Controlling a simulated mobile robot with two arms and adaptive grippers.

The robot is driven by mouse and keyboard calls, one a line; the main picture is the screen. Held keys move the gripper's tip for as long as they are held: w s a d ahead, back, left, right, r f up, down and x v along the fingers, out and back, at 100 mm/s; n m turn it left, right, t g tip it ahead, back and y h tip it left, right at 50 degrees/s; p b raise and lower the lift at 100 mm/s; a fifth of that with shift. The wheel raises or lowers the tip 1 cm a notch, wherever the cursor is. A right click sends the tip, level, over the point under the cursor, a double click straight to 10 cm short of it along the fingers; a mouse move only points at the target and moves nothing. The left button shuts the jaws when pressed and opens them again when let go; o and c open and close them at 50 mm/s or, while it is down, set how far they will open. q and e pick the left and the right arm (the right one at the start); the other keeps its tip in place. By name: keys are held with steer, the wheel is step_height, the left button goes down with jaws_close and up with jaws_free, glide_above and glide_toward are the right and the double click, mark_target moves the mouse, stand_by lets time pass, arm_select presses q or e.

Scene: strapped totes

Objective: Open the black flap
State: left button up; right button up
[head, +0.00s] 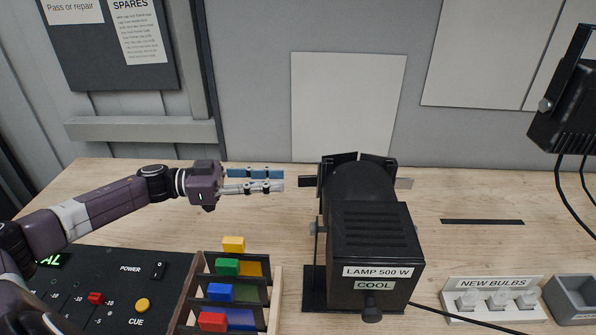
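A black lamp (375,232) labelled "LAMP 500 W" and "COOL" stands on the wooden bench, its front turned away from me. I cannot tell which is the black flap. My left gripper (284,180) points right, its tips just left of the lamp's left side piece, apparently apart from it. Its blue and grey fingers lie close together in this view; no held thing shows. My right gripper is not in view.
A rack (275,300) with coloured blocks and a control panel (120,295) stand at lower left. A "NEW BULBS" holder (495,285), a grey bin (575,300) and a cable (460,314) lie right. Another black lamp (562,125) hangs upper right.

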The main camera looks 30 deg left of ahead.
arm_select(q)
steer(key=p+x, duration=0.1)
steer(key=x, duration=0.5)
steer(key=shift+p, duration=0.35)
steer(key=c, duration=0.6)
jaws_close()
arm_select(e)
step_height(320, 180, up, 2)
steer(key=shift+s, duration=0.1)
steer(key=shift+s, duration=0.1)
